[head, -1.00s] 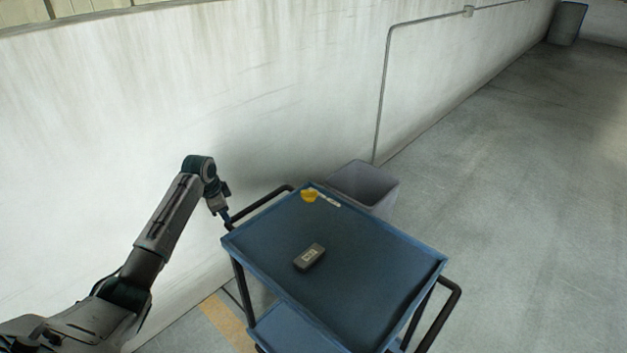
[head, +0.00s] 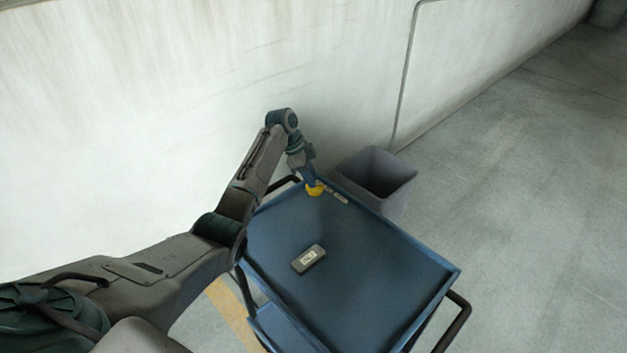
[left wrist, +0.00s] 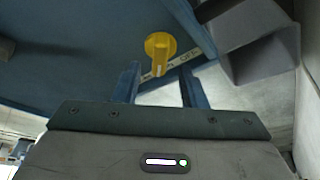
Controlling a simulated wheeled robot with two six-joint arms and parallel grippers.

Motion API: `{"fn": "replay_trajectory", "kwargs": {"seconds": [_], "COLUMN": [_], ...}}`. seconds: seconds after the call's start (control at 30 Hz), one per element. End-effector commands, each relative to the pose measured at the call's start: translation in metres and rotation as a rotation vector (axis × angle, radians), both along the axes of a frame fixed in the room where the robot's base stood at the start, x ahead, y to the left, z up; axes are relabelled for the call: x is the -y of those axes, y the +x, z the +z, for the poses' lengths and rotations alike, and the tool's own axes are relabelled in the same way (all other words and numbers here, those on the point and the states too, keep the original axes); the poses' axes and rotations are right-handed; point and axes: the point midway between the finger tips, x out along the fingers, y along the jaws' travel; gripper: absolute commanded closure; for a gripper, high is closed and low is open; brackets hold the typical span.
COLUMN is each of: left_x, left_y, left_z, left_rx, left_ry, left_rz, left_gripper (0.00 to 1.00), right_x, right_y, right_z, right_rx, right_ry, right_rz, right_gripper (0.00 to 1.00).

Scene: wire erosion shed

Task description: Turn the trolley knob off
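The yellow knob (head: 314,189) sits at the far left corner of the blue trolley (head: 345,270). In the left wrist view the knob (left wrist: 158,45) shows a round face with a raised grip bar pointing down the picture, toward my gripper. A pale label strip (left wrist: 184,61) runs beside it, with OFF lettering at its right part. My left gripper (head: 309,178) is right at the knob. In the left wrist view my left gripper (left wrist: 161,74) has its two blue fingers apart, with nothing held; the knob lies just beyond the gap. My right gripper is not in view.
A small dark device (head: 308,258) with a pale screen lies on the trolley top. A grey bin (head: 376,178) stands beside the trolley's far edge. A pale wall (head: 180,90) is close behind. The floor to the right is open.

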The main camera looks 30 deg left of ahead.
Motion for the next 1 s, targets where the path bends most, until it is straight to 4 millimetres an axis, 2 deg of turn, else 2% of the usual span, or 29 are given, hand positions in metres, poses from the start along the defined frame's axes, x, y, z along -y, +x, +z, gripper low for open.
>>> {"fn": "replay_trajectory", "kwargs": {"seconds": [0.1, 0.2, 0.53, 0.57, 0.7, 0.77, 1.0], "left_x": [0.005, 0.008, 0.009, 0.009, 0.009, 0.009, 0.009], "left_y": [0.002, 0.004, 0.005, 0.005, 0.005, 0.005, 0.004], "left_z": [-0.015, -0.023, -0.027, -0.027, -0.027, -0.027, -0.026], "left_rx": [-0.002, 0.000, 0.000, 0.000, 0.000, 0.000, 0.000], "left_ry": [0.000, 0.001, 0.001, 0.001, 0.001, 0.001, 0.001], "left_rz": [0.000, 0.000, 0.000, 0.000, 0.000, 0.001, 0.008], "left_gripper": [0.62, 0.62, 0.62, 0.64, 0.91, 1.00, 1.00], "right_x": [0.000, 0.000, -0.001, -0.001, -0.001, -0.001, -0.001], "right_y": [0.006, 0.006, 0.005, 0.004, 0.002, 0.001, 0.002], "right_z": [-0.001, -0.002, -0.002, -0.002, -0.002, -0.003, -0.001], "right_rx": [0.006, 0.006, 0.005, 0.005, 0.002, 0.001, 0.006], "right_ry": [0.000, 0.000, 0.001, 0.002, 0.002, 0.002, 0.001], "right_rz": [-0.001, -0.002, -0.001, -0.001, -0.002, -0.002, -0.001], "right_gripper": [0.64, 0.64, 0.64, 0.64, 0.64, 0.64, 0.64]}}
